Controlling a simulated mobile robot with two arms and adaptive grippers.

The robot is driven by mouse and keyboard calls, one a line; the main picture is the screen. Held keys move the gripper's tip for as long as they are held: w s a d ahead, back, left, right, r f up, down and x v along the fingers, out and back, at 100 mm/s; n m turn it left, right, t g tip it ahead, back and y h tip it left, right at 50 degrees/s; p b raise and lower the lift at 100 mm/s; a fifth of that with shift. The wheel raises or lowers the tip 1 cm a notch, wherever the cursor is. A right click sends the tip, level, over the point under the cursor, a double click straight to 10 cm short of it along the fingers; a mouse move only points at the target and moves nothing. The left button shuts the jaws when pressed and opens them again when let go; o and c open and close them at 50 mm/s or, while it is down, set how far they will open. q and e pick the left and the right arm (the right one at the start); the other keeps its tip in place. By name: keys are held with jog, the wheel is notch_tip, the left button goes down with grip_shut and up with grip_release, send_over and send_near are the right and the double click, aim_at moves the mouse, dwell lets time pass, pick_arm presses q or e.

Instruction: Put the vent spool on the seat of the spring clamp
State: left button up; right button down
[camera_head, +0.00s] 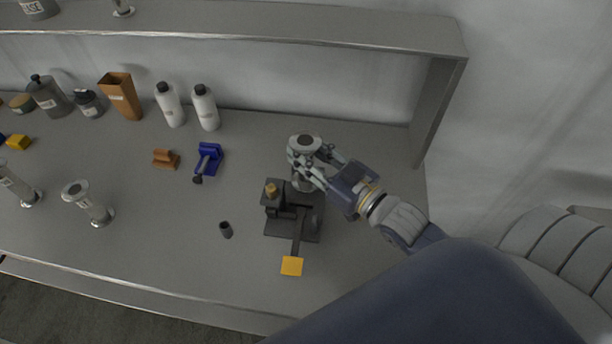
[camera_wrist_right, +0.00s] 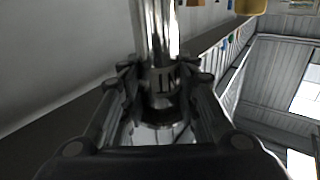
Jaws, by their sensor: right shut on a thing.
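The vent spool (camera_head: 304,143) is a grey metal tube with a flange at each end. My right gripper (camera_head: 306,166) is shut around its middle and holds it roughly upright. The spool also shows as a shiny tube between the fingers in the right wrist view (camera_wrist_right: 160,45). The spring clamp (camera_head: 285,227) is a dark block with a brass-coloured knob and a lever ending in a yellow tab. The spool's lower flange appears at the clamp's back edge; I cannot tell whether it touches. The clamp's seat is partly hidden. My left gripper is not in view.
White bottles (camera_head: 205,108) stand at the back under a shelf (camera_head: 240,24).

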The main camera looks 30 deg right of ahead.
notch_tip(320, 180, down, 5)
jog(key=shift+w+r, duration=0.15)
jog(key=shift+r, duration=0.05)
notch_tip(320, 180, down, 3)
jog(key=shift+f, duration=0.45)
jog(key=c, duration=1.5)
grip_release()
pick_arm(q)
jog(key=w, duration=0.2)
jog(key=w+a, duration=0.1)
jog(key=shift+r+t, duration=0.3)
pick_arm(e)
jog(key=shift+r, duration=0.1)
